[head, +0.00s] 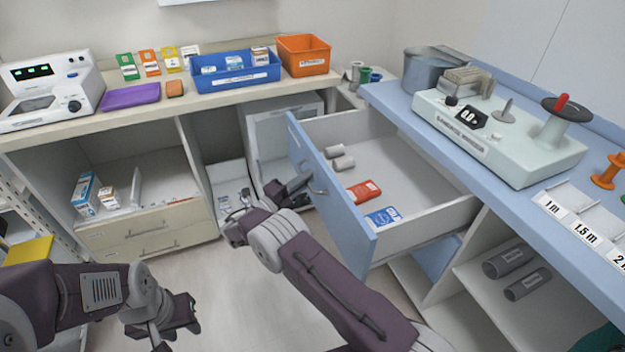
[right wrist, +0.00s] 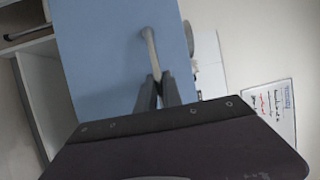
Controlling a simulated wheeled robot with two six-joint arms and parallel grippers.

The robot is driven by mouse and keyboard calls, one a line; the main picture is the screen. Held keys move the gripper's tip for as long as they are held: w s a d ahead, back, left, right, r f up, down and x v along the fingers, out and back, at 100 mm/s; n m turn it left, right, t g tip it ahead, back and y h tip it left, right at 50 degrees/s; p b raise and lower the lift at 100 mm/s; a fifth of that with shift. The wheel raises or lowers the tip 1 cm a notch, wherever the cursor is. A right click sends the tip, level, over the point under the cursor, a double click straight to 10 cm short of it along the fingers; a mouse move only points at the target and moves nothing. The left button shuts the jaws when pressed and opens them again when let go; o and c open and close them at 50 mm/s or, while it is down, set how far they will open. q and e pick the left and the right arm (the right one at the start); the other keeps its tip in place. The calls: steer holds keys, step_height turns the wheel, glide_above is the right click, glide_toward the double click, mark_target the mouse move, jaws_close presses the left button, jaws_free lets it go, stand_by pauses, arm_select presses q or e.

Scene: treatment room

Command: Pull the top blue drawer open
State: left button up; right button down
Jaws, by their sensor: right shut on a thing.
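The top blue drawer (head: 341,205) stands pulled out from under the blue counter, its inside showing. In it lie two grey rolls, a red box (head: 363,191) and a blue-and-white box (head: 383,217). My right gripper (head: 309,187) is at the drawer's front, shut on its grey handle. In the right wrist view the fingers (right wrist: 159,90) close around the lower part of the handle (right wrist: 150,48) on the blue front (right wrist: 103,60). My left gripper (head: 177,322) hangs low at the left, away from the drawer; its fingertips are too unclear to tell their opening.
A blue counter (head: 398,101) above the drawer carries a pale machine (head: 485,135) and a metal pot (head: 428,72). A lower shelf holds grey rolls (head: 510,259). A beige counter (head: 150,112) with bins stands at the back left. Floor is free between the cabinets.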

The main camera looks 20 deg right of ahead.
steer(key=shift+s+a, duration=0.1)
steer(key=shift+a, duration=0.4)
steer(key=c, duration=1.5)
jaws_free()
steer(key=v, duration=0.9)
